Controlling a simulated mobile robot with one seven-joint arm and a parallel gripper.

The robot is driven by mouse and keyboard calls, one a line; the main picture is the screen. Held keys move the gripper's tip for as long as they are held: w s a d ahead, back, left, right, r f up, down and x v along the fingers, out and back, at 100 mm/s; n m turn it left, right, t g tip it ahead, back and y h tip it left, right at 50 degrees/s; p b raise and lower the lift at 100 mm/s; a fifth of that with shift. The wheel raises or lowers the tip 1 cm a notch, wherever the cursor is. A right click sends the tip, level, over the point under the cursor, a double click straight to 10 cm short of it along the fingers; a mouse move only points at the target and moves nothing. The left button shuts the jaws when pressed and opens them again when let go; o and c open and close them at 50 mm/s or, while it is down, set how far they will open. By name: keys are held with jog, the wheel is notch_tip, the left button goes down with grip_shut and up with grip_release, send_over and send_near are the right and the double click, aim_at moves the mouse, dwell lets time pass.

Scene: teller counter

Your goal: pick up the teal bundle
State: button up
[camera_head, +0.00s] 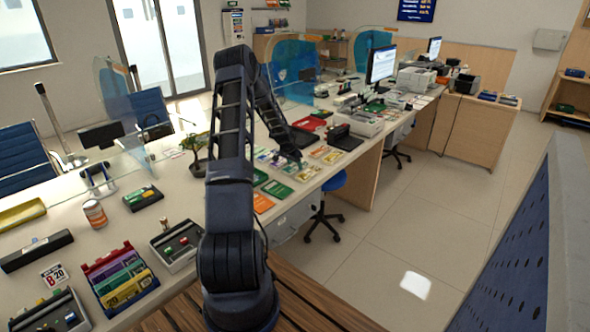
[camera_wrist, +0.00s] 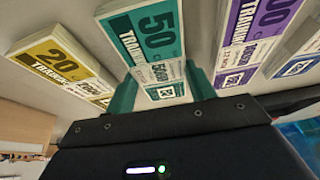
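The teal bundle (camera_wrist: 155,45), marked 50, lies on the counter in the middle of the wrist view, with a pale band across it. My gripper (camera_wrist: 162,90) reaches in from the bottom of that view. Its two fingers look teal and stand apart, one at each side of the bundle's near part. I cannot tell whether they touch it. In the head view, my gripper (camera_head: 290,152) is low over the row of note bundles, and my arm hides part of this spot.
In the wrist view, a yellow bundle (camera_wrist: 62,62) marked 20 lies left of the teal one, and a purple bundle (camera_wrist: 250,35) lies right. The head view shows green leaflets (camera_head: 277,189) at the counter edge, a red tray (camera_head: 308,123) and a blue stool (camera_head: 333,180).

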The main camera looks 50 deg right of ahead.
jog(key=c, duration=0.3)
jog(key=shift+c, duration=0.2)
